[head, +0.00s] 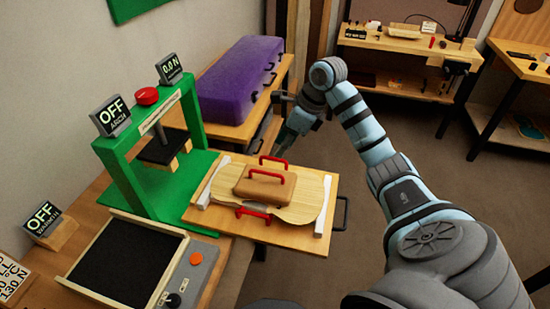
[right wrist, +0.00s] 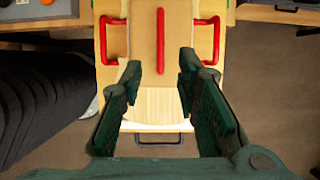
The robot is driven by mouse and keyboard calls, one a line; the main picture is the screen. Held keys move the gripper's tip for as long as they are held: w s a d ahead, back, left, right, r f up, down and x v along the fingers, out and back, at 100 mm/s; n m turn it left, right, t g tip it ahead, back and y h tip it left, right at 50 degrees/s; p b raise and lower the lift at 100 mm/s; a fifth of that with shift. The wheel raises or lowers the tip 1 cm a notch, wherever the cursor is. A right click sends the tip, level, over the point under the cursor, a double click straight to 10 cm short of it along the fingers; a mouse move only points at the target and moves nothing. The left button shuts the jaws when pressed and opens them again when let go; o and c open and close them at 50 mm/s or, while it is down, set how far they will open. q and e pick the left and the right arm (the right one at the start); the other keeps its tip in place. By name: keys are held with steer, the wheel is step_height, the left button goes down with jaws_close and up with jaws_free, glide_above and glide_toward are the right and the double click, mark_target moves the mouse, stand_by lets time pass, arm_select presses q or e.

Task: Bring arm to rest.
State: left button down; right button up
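My right arm reaches in from the lower right in the head view. Its right gripper (head: 283,146) hangs just beyond the far edge of a wooden board. In the right wrist view the gripper (right wrist: 157,78) has its two dark green fingers apart with nothing between them. A red handle (right wrist: 160,40) lies ahead of the gap, apart from the fingers. That handle tops a tan block (head: 266,187) lying on a pale violin plate (head: 311,197). My left gripper is not in view.
A green press (head: 137,170) stands left of the board, with a red button (head: 147,96) on top. A black pad (head: 120,262) and a grey control box (head: 190,268) are in front. A purple case (head: 240,78) lies behind. The floor at right is open.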

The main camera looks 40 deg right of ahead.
steer(key=shift+s+d+r, duration=0.1)
steer(key=shift+s+r, duration=0.1)
steer(key=shift+r, duration=0.35)
